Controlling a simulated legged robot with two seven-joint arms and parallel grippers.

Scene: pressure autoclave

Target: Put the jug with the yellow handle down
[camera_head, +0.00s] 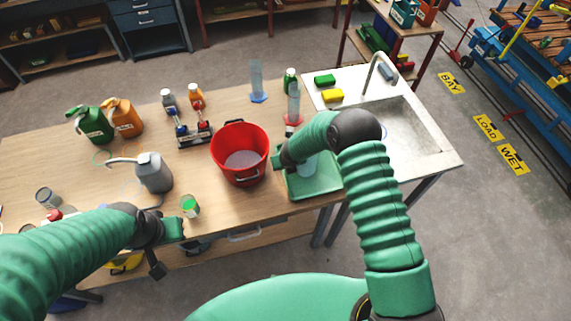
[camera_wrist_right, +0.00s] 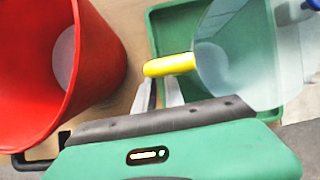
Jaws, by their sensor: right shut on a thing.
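The clear jug (camera_wrist_right: 235,50) with the yellow handle (camera_wrist_right: 168,65) is at the right in the right wrist view. My right gripper (camera_wrist_right: 160,94) is shut on the yellow handle. In the head view the jug (camera_head: 307,168) shows partly below my right gripper (camera_head: 282,160), mostly hidden by my arm. It is over the green tray (camera_head: 325,184); whether its base touches the tray, I cannot tell. My left gripper (camera_head: 176,230) is at the front edge of the table, away from the jug; its fingers are not clear.
A red bucket (camera_head: 238,152) stands close to the left of the tray; it also fills the left of the wrist view (camera_wrist_right: 90,60). A sink counter (camera_head: 425,160) adjoins on the right. A grey can (camera_head: 153,172) and a small green-filled beaker (camera_head: 190,206) stand farther left.

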